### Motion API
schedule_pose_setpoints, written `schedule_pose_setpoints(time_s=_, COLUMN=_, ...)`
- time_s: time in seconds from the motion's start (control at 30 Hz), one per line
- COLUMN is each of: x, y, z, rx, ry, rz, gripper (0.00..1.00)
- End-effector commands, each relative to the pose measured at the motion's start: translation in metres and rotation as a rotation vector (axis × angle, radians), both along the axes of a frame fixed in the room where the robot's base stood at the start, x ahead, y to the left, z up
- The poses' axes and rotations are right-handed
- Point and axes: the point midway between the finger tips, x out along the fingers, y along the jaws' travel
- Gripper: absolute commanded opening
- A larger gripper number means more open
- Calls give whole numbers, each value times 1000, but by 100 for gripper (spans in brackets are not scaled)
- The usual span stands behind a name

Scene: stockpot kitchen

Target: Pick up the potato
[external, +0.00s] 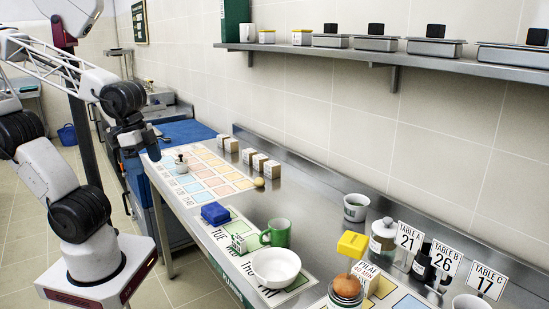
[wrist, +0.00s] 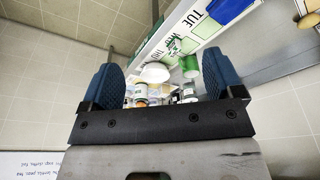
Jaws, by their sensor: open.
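A small tan, rounded thing that looks like the potato (external: 259,182) lies on the steel counter in the external view, just right of the colored grid mat.
Several small boxes (external: 260,163) stand behind the potato along the wall. A blue block (external: 215,214), a green mug (external: 277,233) and a white bowl (external: 276,268) are nearer the front. Jars and table signs (external: 409,237) crowd the right. A shelf (external: 330,50) runs above.

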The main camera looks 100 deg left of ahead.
Motion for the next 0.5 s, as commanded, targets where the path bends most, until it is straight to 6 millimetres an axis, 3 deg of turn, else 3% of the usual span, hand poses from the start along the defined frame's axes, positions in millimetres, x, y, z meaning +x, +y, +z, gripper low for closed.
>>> schedule_pose_setpoints(time_s=0.27, x=26, y=16, z=-1, rx=-2, ry=12, rz=69, gripper=86)
schedule_pose_setpoints(time_s=0.5, x=75, y=54, z=-5, rx=-5, ry=27, rz=207, gripper=86)
